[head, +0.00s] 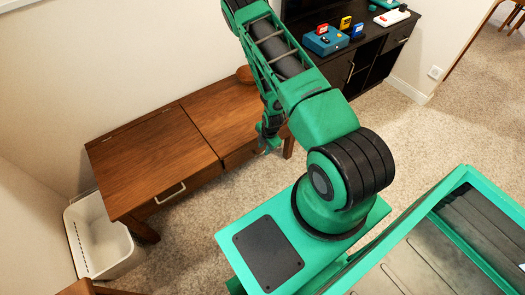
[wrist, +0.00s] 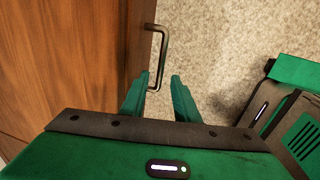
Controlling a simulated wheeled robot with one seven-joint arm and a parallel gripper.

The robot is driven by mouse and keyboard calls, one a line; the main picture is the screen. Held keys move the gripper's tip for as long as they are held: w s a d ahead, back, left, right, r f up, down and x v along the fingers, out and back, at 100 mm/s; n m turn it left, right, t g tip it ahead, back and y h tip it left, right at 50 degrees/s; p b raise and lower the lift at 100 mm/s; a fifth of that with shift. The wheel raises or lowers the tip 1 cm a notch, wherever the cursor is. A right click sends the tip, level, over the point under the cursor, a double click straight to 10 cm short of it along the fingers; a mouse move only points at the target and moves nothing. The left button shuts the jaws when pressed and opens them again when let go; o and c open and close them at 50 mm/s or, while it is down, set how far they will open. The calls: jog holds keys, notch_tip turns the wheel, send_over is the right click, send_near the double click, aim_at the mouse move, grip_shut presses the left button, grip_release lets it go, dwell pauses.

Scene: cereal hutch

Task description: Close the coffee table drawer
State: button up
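The brown wooden coffee table (head: 160,150) stands against the wall in the head view. Its left front has a metal handle (head: 170,193); the drawer front on its right half (head: 240,154) is partly hidden by my arm. My gripper (head: 268,142) is low at this right front. In the wrist view, my gripper (wrist: 160,84) has its two green fingers apart with nothing clamped. A metal drawer handle (wrist: 163,45) is just ahead, its near end between the fingertips in the picture. I cannot tell whether they touch, or how far any drawer stands out.
A white basket (head: 100,238) stands on the floor left of the table. A dark cabinet (head: 365,60) with colourful boxes on top stands at the back right. A brown bowl (head: 245,74) is at the table's far end. Carpet (head: 190,228) in front is clear.

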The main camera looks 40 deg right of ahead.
jog(key=shift+w+f, duration=0.25)
jog(key=shift+f, duration=1)
grip_shut()
jog(key=shift+w, duration=1.05)
grip_release()
jog(key=shift+w, duration=0.1)
jog(key=shift+r, duration=0.15)
